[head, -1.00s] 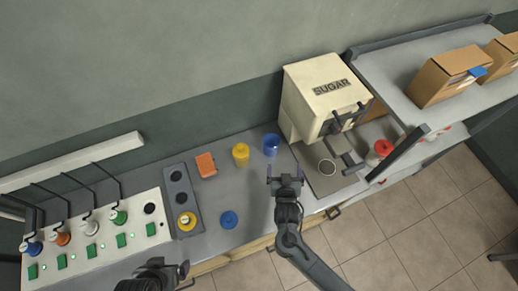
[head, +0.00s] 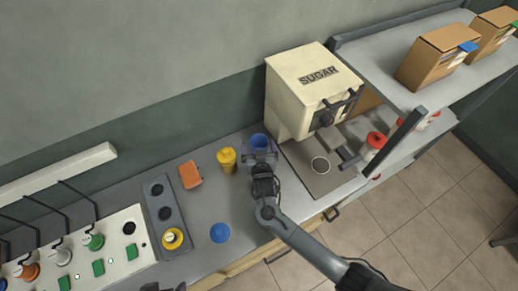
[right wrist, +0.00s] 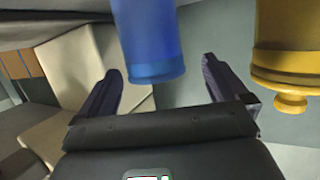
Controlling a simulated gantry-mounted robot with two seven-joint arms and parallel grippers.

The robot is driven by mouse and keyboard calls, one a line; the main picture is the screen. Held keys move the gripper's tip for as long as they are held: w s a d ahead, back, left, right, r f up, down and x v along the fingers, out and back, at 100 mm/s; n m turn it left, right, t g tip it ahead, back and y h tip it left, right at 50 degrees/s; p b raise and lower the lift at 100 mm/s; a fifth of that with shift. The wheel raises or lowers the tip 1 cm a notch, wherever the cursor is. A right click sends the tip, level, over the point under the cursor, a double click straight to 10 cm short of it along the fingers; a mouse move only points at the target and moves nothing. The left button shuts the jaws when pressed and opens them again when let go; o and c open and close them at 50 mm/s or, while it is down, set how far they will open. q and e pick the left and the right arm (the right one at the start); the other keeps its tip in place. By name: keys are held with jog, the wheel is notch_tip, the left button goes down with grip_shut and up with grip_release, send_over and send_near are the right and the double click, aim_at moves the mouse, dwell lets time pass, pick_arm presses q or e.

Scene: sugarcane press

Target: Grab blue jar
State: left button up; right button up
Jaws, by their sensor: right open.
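The blue jar (head: 260,141) stands on the grey counter near the wall, left of the sugar machine. My right gripper (head: 260,157) is open at the jar's near side, with its fingers toward it. In the right wrist view the blue jar (right wrist: 150,38) shows between the two spread fingers of the gripper (right wrist: 160,75), nearer the left one. I see no contact; how deep the jar sits between the fingers is unclear. Only a sliver of my left gripper (head: 163,287) shows at the bottom edge, and its jaws cannot be made out.
A yellow jar (head: 227,159) stands close left of the blue jar. An orange block (head: 190,174) and a round blue lid (head: 220,233) lie on the counter. The cream sugar machine (head: 300,88) is close on the right. A dark-grey holder (head: 158,200) is further left.

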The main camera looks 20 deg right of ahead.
aim_at(258, 137)
jog(key=shift+d+f+b+x, duration=0.15)
jog(key=shift+b+x, duration=0.1)
jog(key=shift+x, duration=1)
jog(key=shift+d+f+b+x, duration=0.1)
jog(key=shift+b+x, duration=0.1)
jog(key=shift+x, duration=1.1)
jog(key=shift+s, duration=0.2)
jog(key=shift+c, duration=0.3)
jog(key=c, duration=1.2)
